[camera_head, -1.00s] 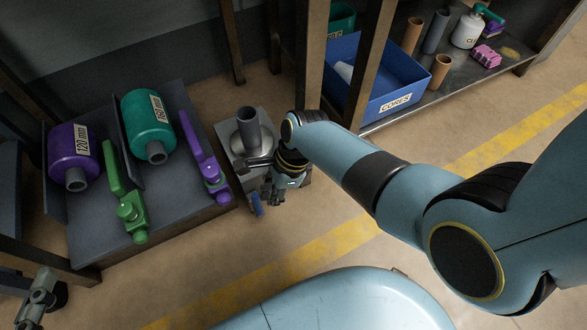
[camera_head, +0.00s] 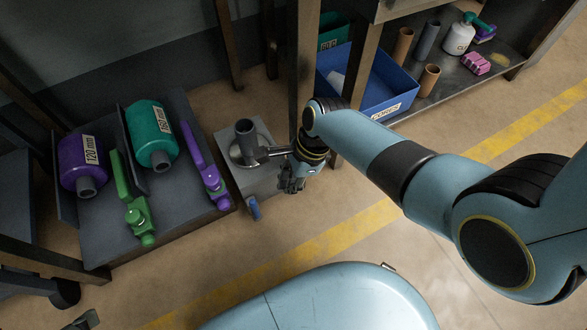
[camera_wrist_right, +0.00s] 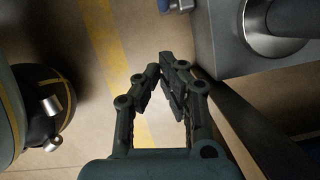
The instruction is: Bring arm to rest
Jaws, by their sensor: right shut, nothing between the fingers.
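My right arm (camera_head: 370,150) reaches in from the right in the head view. Its gripper (camera_head: 290,187) points down in front of the grey stand, over the floor. In the right wrist view the two fingers of the right gripper (camera_wrist_right: 160,72) come together at their tips with nothing between them. A small grey piece (camera_head: 82,321) at the bottom left edge of the head view looks like the tip of my left gripper; it is mostly cut off, and its jaws cannot be made out.
The grey stand (camera_head: 258,182) with an upright tube (camera_head: 246,135) is close to the right gripper. A rack at left holds purple (camera_head: 80,165) and teal (camera_head: 150,125) rolls. A blue bin (camera_head: 365,95) sits on the shelf behind the arm. The floor by the yellow line (camera_head: 330,240) is clear.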

